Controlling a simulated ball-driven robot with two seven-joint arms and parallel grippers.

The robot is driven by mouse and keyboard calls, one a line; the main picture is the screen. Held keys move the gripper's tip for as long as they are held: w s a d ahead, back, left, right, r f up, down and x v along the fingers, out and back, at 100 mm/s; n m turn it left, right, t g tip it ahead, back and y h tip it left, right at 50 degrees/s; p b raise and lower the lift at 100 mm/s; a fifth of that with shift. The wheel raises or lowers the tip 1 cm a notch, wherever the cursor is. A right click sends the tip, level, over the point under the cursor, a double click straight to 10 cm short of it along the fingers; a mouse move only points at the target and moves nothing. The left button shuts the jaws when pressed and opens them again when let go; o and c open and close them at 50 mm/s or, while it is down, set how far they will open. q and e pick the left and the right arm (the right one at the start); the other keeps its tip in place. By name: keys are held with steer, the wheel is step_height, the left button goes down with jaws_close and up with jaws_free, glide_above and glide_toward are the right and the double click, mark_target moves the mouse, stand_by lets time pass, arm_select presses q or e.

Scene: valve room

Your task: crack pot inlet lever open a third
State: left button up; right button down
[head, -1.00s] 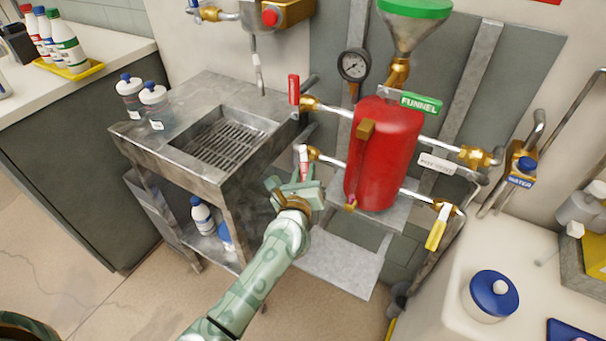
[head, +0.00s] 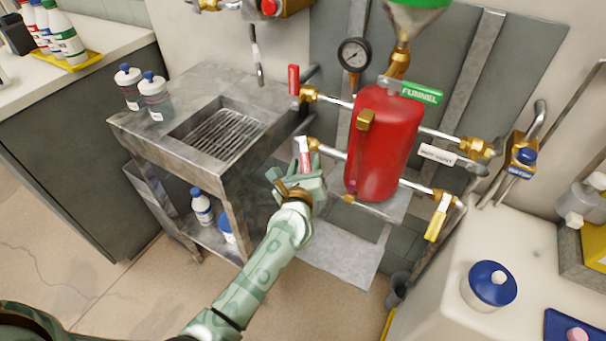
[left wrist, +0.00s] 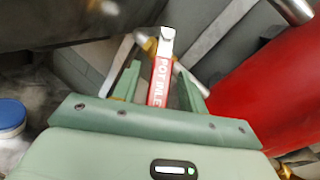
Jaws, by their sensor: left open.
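The pot inlet lever (head: 304,152) is a red handle with a white end, on a brass valve left of the red pot (head: 382,143). In the left wrist view the lever (left wrist: 161,76) carries white lettering, partly cut off by the gripper body, that reads "POT INLE". My left gripper (head: 296,172) is at the lever's lower part. In the left wrist view its green fingers (left wrist: 158,84) are open, one on each side of the lever, with visible gaps. I cannot tell how deep the lever sits between them. My right gripper is not in view.
Another red lever (head: 293,80) is on the pipe above. A steel sink stand (head: 163,138) is close on the left. A yellow lever (head: 437,222) is right of the pot. A gauge (head: 354,54) and funnel (head: 415,18) are above. A white counter (head: 440,305) is at lower right.

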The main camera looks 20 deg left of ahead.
arm_select(q)
steer(key=p+v, duration=0.2)
steer(key=v, duration=1.4)
